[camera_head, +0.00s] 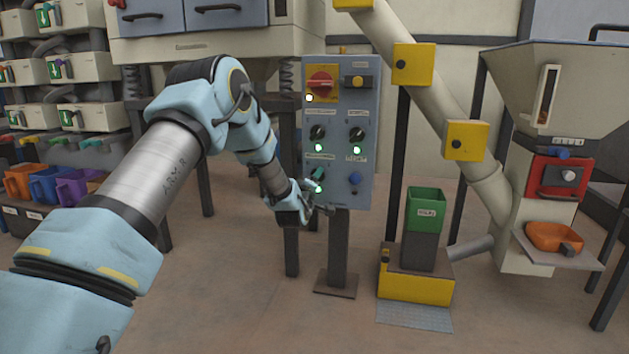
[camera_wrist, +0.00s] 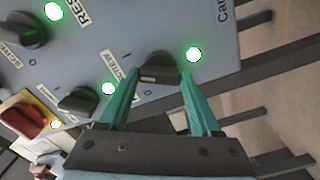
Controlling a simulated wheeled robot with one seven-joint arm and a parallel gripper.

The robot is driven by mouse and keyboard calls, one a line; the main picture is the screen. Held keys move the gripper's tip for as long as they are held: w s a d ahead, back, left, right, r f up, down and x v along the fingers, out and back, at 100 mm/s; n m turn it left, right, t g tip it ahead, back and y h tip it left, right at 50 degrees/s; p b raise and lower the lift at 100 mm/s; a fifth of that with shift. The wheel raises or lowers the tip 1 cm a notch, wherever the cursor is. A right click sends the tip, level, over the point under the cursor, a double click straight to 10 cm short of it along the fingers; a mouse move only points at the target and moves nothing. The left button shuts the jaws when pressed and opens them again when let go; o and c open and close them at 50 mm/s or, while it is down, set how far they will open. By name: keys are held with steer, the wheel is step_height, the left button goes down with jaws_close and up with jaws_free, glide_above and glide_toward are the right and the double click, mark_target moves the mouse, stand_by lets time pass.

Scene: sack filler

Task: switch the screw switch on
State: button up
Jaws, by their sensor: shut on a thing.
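The screw switch (camera_wrist: 158,64) is a dark rotary knob beside a label reading SCREW in the wrist view. My gripper (camera_wrist: 156,78) has its two green fingers on either side of this knob and is shut on it. A lamp (camera_wrist: 193,54) beside the knob glows green. In the head view my gripper (camera_head: 314,186) is at the lower left of the grey control panel (camera_head: 340,90). There the fingers largely hide the knob. Which mark the knob points to is hard to tell.
Two other dark knobs (camera_head: 317,131) (camera_head: 357,134) sit above, with green lamps lit. A green bin (camera_head: 425,211) stands to the right; floor between is clear.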

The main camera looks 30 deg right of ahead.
steer(key=shift+m, duration=1.1)
steer(key=o, duration=1.4)
steer(key=p+v, duration=0.3)
steer(key=v, duration=0.7)
steer(key=shift+s+a, duration=0.25)
steer(key=shift+s, duration=0.05)
